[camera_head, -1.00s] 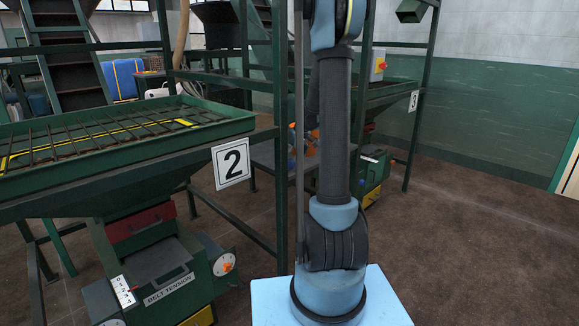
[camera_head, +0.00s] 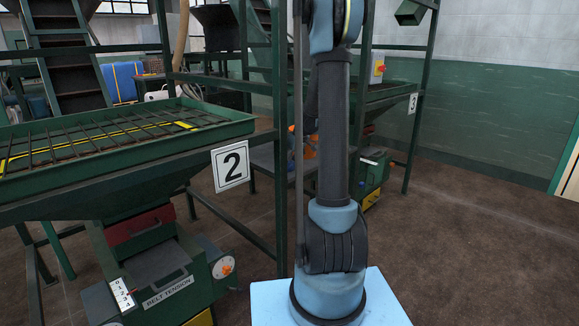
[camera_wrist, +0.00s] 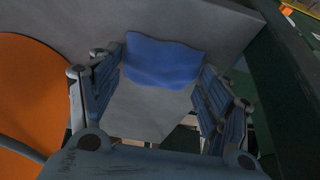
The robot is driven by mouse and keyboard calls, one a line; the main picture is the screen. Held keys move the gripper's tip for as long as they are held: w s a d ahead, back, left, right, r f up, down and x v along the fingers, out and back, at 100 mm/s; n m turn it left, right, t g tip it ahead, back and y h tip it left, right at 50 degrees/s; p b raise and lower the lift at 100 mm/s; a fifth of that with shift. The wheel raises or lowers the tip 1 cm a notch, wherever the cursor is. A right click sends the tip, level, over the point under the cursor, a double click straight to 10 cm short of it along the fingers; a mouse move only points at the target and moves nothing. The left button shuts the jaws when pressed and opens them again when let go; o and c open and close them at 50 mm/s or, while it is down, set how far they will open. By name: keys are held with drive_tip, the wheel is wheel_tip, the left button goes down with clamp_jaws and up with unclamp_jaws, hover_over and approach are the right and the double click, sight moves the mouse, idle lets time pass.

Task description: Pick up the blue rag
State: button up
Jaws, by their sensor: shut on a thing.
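The blue rag (camera_wrist: 163,60) shows in the wrist view at the upper middle, between the ends of my two fingers. It is a soft, creased cloth in front of a grey surface. My gripper (camera_wrist: 160,68) is shut on the rag, with one finger at each side of it. The finger pads partly hide the rag's side edges. In the head view my own arm hides the gripper, and I cannot make out the rag there.
A grey panel (camera_wrist: 135,112) lies under and behind the rag, with a round orange thing (camera_wrist: 30,95) at left. In the head view, a green hopper (camera_head: 110,150) with a number 2 sign (camera_head: 231,165) stands left. The brown floor (camera_head: 480,230) at right is clear.

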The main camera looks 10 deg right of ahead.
sight(290, 162)
drive_tip(key=shift+r, duration=0.7)
wheel_tip(290, 162, up, 2)
drive_tip(key=shift+s+r, duration=0.1)
drive_tip(key=s+d, duration=1)
drive_tip(key=s, duration=0.4)
drive_tip(key=shift+s+d, duration=0.2)
drive_tip(key=shift+d, duration=0.1)
drive_tip(key=o, duration=0.4)
drive_tip(key=c, duration=0.3)
